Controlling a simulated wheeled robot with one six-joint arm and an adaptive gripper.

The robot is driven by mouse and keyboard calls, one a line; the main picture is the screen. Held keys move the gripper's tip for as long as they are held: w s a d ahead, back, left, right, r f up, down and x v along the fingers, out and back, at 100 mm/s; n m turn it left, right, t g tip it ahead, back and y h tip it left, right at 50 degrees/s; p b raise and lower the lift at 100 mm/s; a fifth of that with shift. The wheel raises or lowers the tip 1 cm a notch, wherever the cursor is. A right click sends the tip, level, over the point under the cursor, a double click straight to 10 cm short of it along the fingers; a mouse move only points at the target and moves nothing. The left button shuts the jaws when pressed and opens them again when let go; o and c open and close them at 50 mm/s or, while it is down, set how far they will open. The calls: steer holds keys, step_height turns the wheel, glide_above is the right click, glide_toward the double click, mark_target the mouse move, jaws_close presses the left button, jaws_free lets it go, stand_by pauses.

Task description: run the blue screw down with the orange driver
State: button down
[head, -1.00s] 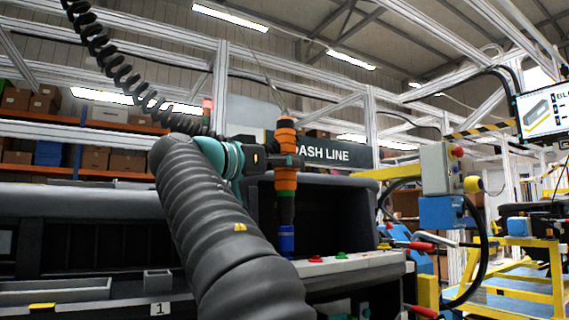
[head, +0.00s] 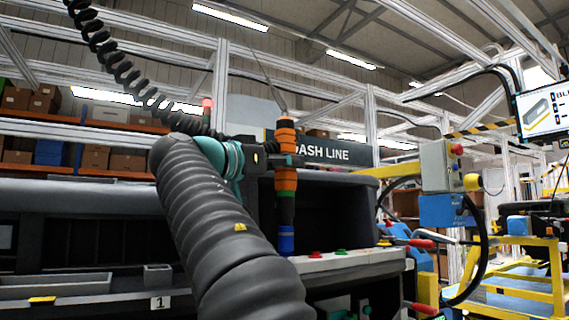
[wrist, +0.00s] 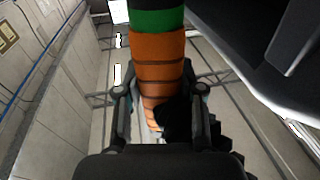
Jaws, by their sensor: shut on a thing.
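The orange driver (head: 286,180) stands upright in the middle of the head view, with a green band, a dark lower shaft and a cable at its top. My gripper (head: 268,160) is shut around its orange body. In the wrist view, the driver (wrist: 162,75) runs between the fingers of my gripper (wrist: 155,105). A blue piece (head: 286,240) shows at the driver's lower end, just above or on the light ledge. I cannot tell whether it is the blue screw or part of the driver. The contact point is hidden behind my arm.
A red cap (head: 315,254) and a green cap (head: 340,252) sit on the light ledge (head: 375,257) right of the driver. The dark dashboard module (head: 345,215) rises close behind. A yellow stand with a grey control box (head: 437,167) is at the right.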

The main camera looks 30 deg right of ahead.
mark_target(278, 141)
steer(key=shift+f+b, duration=0.8)
steer(key=shift+b, duration=0.05)
stand_by(3.6)
steer(key=shift+r, duration=0.15)
steer(key=shift+r+p, duration=2.85)
steer(key=shift+r, duration=0.1)
steer(key=shift+f, duration=0.1)
